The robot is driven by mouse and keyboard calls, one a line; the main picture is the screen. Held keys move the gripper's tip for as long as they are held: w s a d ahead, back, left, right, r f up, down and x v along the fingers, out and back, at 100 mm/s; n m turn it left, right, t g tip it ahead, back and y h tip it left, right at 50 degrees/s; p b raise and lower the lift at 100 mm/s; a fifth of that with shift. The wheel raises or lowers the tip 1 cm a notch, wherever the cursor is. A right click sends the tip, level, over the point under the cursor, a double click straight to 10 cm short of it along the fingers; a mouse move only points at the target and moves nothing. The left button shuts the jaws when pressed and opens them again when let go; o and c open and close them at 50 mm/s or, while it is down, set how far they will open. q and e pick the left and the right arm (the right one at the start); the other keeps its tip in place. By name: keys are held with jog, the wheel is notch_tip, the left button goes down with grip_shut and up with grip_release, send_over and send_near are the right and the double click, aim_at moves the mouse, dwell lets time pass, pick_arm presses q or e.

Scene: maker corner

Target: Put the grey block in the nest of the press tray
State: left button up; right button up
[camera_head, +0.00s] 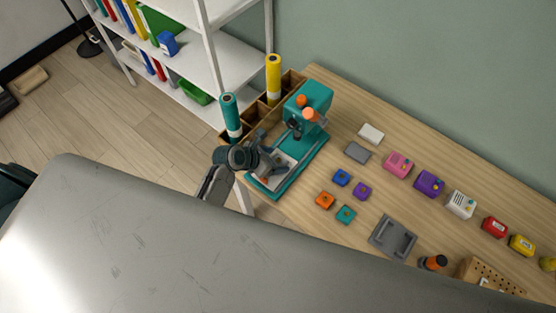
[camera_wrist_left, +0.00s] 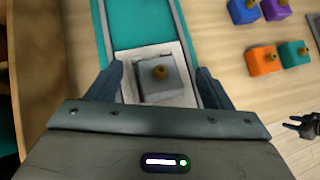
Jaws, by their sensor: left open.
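The grey block (camera_wrist_left: 152,88) with a brass knob sits on the pale plate of the press tray (camera_wrist_left: 125,58), between the fingers of my left gripper (camera_wrist_left: 161,72). The left gripper is open, with a gap on each side of the block. In the head view my left gripper (camera_head: 271,160) is over the front of the teal press (camera_head: 316,98), and it largely hides the block. I cannot tell whether the block is fully seated in the nest. A small dark two-pronged shape, perhaps my right gripper (camera_wrist_left: 307,127), shows at the right edge of the left wrist view.
Blue (camera_head: 341,178), purple (camera_head: 361,191), orange (camera_head: 325,200) and teal (camera_head: 346,215) knobbed blocks lie right of the press. A grey fixture (camera_head: 393,237) lies farther right. A wooden organiser (camera_head: 256,112) with teal and yellow cylinders stands left of the press.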

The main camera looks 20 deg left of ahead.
pick_arm(q)
jog(key=shift+w+d+f, duration=0.15)
jog(key=shift+w+f, duration=0.05)
jog(key=c, duration=1.2)
